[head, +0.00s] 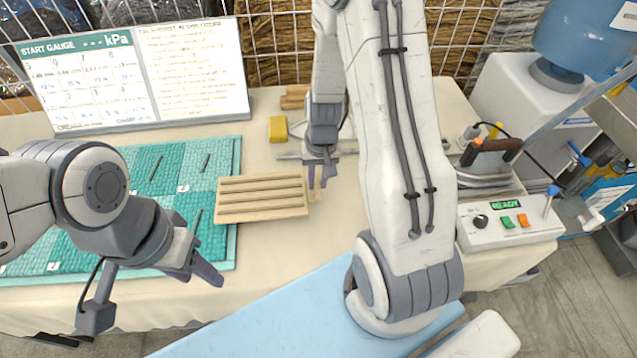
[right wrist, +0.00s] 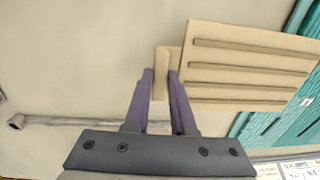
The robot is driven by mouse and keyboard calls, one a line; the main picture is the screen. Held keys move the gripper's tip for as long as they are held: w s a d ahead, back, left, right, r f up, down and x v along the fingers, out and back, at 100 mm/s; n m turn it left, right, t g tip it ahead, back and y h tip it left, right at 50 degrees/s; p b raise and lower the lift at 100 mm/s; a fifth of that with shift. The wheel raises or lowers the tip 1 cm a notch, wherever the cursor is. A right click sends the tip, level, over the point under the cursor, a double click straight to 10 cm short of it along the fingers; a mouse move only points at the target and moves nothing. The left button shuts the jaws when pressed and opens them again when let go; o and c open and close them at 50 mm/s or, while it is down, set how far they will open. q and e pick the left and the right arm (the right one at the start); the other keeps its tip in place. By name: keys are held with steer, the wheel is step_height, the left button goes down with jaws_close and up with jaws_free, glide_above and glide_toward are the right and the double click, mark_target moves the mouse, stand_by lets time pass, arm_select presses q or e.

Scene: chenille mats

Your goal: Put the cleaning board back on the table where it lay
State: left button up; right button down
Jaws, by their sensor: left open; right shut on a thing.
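The cleaning board (head: 262,198) is a pale wooden plate with several dark-edged slats and a short handle on its right. My right gripper (head: 320,178) is shut on that handle. In the right wrist view the handle (right wrist: 160,88) sits between the two purple fingers, and the ribbed board (right wrist: 245,65) extends to the right. The board's left end overlaps the right edge of the teal mat (head: 228,250) in the head view. I cannot tell whether the board touches the table. My left gripper (head: 205,272) is open and empty over the mat's front edge.
The cream table (head: 275,255) is bare in front of the board. A yellow block (head: 278,129) and a grey metal bar (right wrist: 75,120) lie near the board. A whiteboard (head: 190,70) stands behind. A control box (head: 510,220) reading READY is at the right.

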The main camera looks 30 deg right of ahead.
steer(key=shift+f, duration=0.9)
steer(key=shift+f, duration=0.15)
steer(key=c, duration=0.8)
jaws_free()
steer(key=shift+o, duration=0.2)
